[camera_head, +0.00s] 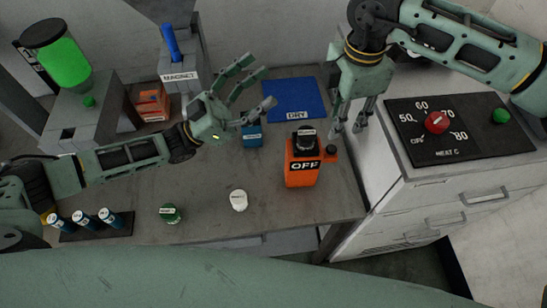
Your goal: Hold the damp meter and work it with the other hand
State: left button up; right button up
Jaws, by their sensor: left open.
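An orange device (301,174) with a black cap on top and a black label reading OFF stands upright on the grey table; I take it to be the damp meter. A small dark knob sticks out at its right upper side. My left gripper (252,90) is open and empty, up and left of the device, with its fingers spread toward the right. My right gripper (349,124) points down, above and right of the device, apart from it. Its fingers look apart with nothing between them.
A blue mat marked DRY (295,96), a small blue block (252,140), a white puck (239,204) and a green puck (170,215) lie nearby. A heat panel (447,130) is right, a magnet stand (180,75) behind.

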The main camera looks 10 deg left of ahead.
aim_at(304, 158)
pick_arm(q)
jog(key=s+d+f+m+g+y, duration=0.1)
jog(key=s+d+f+g+y, duration=0.15)
jog(key=f, duration=0.75)
jog(key=s+d+f+g+y, duration=0.1)
jog(key=f+g+y, duration=0.15)
jog(key=f, duration=0.75)
jog(key=shift+g, duration=0.5)
jog(key=x, duration=0.8)
jog(key=shift+s+f, duration=0.25)
jog(key=shift+s, duration=0.1)
pick_arm(e)
jog(key=shift+s+a, duration=0.1)
pick_arm(q)
jog(key=shift+c, duration=0.6)
jog(key=c, duration=1.3)
pick_arm(e)
jog(key=shift+c, duration=0.2)
pick_arm(q)
jog(key=shift+o, duration=0.2)
pick_arm(e)
grip_shut()
